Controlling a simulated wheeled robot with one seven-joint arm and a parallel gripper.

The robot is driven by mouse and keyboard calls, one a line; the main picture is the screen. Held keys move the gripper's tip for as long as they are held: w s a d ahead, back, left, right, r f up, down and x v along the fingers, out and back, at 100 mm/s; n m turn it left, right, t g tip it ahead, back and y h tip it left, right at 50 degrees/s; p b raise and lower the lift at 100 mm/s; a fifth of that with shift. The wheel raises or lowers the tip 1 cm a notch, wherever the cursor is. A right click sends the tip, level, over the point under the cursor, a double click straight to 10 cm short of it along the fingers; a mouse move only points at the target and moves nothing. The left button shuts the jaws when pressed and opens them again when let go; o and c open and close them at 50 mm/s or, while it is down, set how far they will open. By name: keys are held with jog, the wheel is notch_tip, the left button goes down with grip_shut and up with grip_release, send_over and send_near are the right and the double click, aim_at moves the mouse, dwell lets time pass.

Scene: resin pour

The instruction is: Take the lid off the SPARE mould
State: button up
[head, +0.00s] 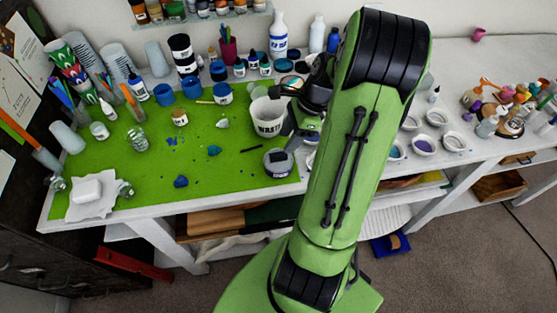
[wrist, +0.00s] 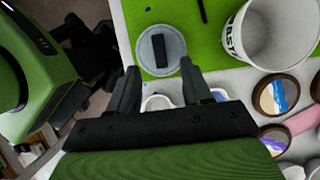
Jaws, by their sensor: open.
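A round grey mould (head: 278,163) stands at the front right of the green mat. In the wrist view it shows from above as a pale grey disc (wrist: 146,53) with a dark bar handle (wrist: 159,50) across its lid. Its label is too small to read, so I cannot confirm it is the SPARE one. My gripper (wrist: 160,68) is open and empty. In the wrist view its two fingers lie on either side of the lid's near edge, with the handle between and beyond the tips. I cannot tell the height between them.
A white waste cup (wrist: 238,42) stands close to the right of my gripper; the head view shows it too (head: 268,128). Several small round moulds (wrist: 275,96) sit right of the mat. Bottles and jars line the back. The mat's (head: 235,170) front middle is mostly clear.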

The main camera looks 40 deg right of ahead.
aim_at(279, 154)
jog(key=b+x, duration=0.1)
jog(key=x, duration=0.5)
jog(key=shift+f+b, duration=0.3)
jog(key=shift+r, duration=0.1)
jog(key=shift+c, duration=0.3)
grip_shut()
